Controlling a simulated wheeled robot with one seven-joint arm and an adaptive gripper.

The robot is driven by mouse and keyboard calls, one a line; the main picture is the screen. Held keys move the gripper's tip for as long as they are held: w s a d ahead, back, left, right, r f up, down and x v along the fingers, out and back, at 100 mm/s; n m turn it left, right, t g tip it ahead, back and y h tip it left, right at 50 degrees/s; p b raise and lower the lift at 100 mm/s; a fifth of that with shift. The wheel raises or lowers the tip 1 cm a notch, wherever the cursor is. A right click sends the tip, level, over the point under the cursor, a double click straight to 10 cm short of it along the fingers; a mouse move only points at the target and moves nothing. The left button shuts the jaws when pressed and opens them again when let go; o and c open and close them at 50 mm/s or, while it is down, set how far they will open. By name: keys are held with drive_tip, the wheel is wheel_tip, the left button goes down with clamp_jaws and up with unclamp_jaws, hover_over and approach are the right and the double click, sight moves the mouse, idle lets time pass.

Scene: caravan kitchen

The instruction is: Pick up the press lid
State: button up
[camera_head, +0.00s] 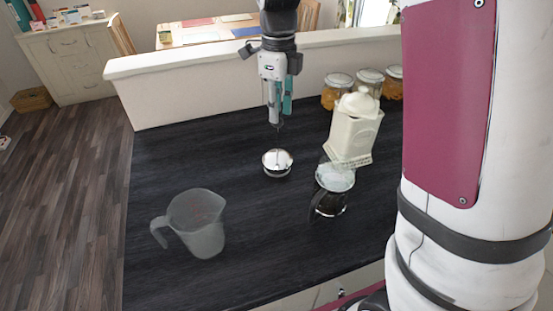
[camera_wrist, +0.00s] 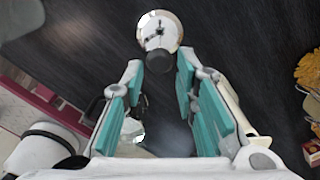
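The press lid (camera_head: 277,161) is a round, shiny silver disc on the dark counter, left of the glass press (camera_head: 332,190). In the wrist view the lid (camera_wrist: 160,30) shows at top centre, with its round dark knob (camera_wrist: 160,62) toward the camera. My gripper (camera_head: 279,120) hangs above the lid, pointing down. In the wrist view its teal-padded fingers (camera_wrist: 159,76) are open, with a clear gap. The knob appears around the level of the fingertips; contact cannot be told.
A cream canister (camera_head: 355,130) stands tilted-looking at the right, close behind the press. Several glass jars (camera_head: 337,90) stand by the low white wall (camera_head: 190,72). A clear measuring jug (camera_head: 196,224) is at front left. The counter left of the lid is free.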

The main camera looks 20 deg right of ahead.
hover_over(278, 156)
wheel_tip(278, 156, down, 8)
drive_tip(key=shift+f, duration=0.1)
idle(0.4)
drive_tip(key=shift+c, duration=0.4)
clamp_jaws()
